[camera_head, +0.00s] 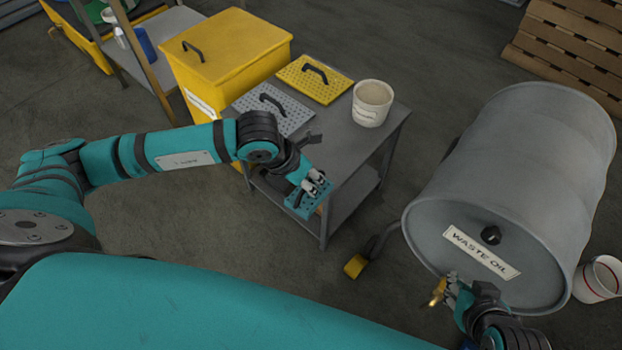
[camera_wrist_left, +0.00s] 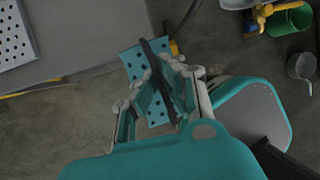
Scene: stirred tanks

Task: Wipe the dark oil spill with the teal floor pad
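The teal floor pad (camera_head: 309,199) is a perforated plate with a dark bar handle; it also shows in the left wrist view (camera_wrist_left: 132,62). My left gripper (camera_head: 316,182) has its fingers on either side of the handle, shut on it. The pad hangs beside the table's front edge, seemingly off the tabletop. In the left wrist view the fingers (camera_wrist_left: 161,78) hide part of it. My right gripper (camera_head: 452,287) is at the drum's lower front, close to a brass tap (camera_head: 437,293); whether it grips the tap is unclear. No dark oil spill can be made out.
A grey table (camera_head: 345,140) carries a grey pad (camera_head: 273,108), a yellow pad (camera_head: 314,79) and a white tub (camera_head: 371,103). A yellow bin (camera_head: 230,45) stands behind. A drum labelled WASTE OIL (camera_head: 510,180) lies right, near a white bucket (camera_head: 598,281). Pallets (camera_head: 570,40) are at the back.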

